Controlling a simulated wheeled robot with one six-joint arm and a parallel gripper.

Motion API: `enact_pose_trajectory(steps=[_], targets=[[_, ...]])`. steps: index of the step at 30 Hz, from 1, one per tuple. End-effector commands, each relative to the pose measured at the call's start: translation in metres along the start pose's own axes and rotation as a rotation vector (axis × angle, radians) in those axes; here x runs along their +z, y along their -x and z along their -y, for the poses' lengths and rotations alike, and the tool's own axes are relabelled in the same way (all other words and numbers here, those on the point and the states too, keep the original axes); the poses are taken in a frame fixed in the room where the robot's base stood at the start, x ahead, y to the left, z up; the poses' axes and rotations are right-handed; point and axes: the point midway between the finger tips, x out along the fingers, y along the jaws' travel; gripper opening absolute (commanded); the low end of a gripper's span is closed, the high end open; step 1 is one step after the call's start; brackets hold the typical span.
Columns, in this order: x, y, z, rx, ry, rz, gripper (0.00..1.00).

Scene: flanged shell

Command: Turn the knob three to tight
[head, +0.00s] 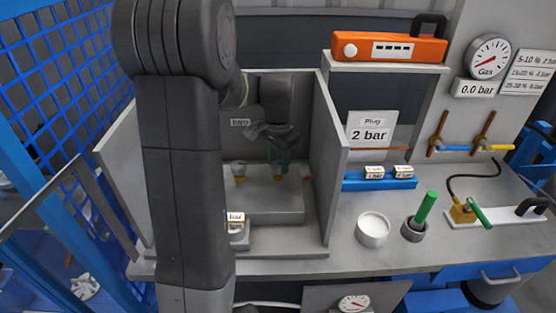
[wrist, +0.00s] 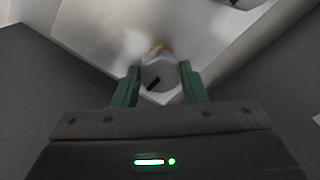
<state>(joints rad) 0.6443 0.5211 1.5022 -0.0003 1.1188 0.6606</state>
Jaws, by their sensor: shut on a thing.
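My gripper (head: 279,158) reaches down inside the grey walled bay, over the right side of a light grey block (head: 270,205). In the wrist view its green fingers (wrist: 159,75) are on both sides of a grey round knob (wrist: 158,76) with a black mark on its face, and are shut on it. A bit of yellow shows behind the knob. Another knob (head: 239,168), grey with a yellow base, stands to the left on the block and is free. The held knob is mostly hidden by the gripper in the head view. I see no number on it.
Grey side walls (head: 329,160) stand close on both sides of the bay. A small labelled box (head: 236,222) sits at its front. On the right bench are a white cup (head: 373,229), a green-handled tool in a holder (head: 425,208) and a blue rack (head: 380,184).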

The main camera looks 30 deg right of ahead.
Motion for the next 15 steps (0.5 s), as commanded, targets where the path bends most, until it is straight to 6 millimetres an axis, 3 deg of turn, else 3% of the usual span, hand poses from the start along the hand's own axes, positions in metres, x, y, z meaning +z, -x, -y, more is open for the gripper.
enact_pose_trajectory(steps=[7,8,10,15], targets=[[-0.0009,0.0011,0.0004,-0.002,-0.001,-0.003,0.16],[-0.0008,0.0011,0.0003,-0.002,-0.001,-0.003,0.44],[-0.0007,0.001,0.0003,-0.002,-0.001,-0.002,0.58],[-0.0004,0.0006,0.0002,-0.001,0.0,-0.001,0.6]])
